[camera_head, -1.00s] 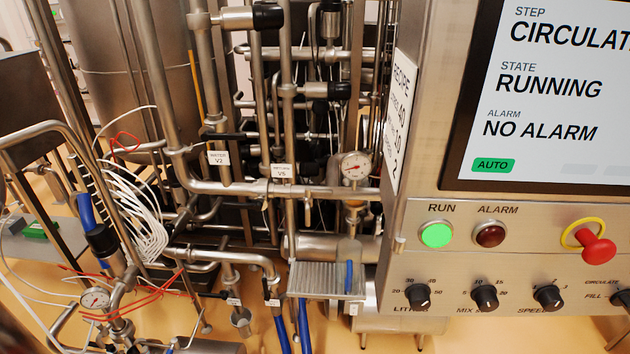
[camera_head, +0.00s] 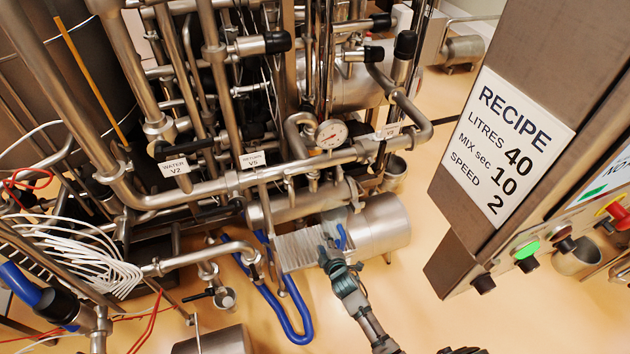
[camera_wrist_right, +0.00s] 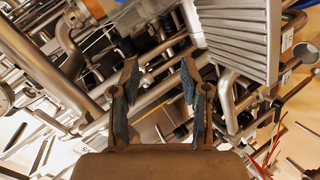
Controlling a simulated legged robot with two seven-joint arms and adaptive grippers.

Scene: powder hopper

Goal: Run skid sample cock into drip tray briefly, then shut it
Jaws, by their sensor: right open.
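My right gripper (camera_head: 332,258) is in the head view at the right edge of a grey ribbed plate (camera_head: 296,250), which may be the drip tray. A small blue piece (camera_head: 341,237) shows just beyond the fingers; I cannot tell whether they touch it or whether it is the sample cock's handle. In the right wrist view, the two fingers (camera_wrist_right: 160,88) are apart with nothing clearly held between them. The ribbed plate (camera_wrist_right: 238,38) is at the upper right there. My left gripper is out of view.
A horizontal steel pipe with a pressure gauge (camera_head: 331,134) runs behind the ribbed plate. A steel cylinder (camera_head: 380,228) lies to its right. Blue hoses (camera_head: 290,325) hang at its left. The control cabinet (camera_head: 500,140) stands at right. Floor between cylinder and cabinet looks clear.

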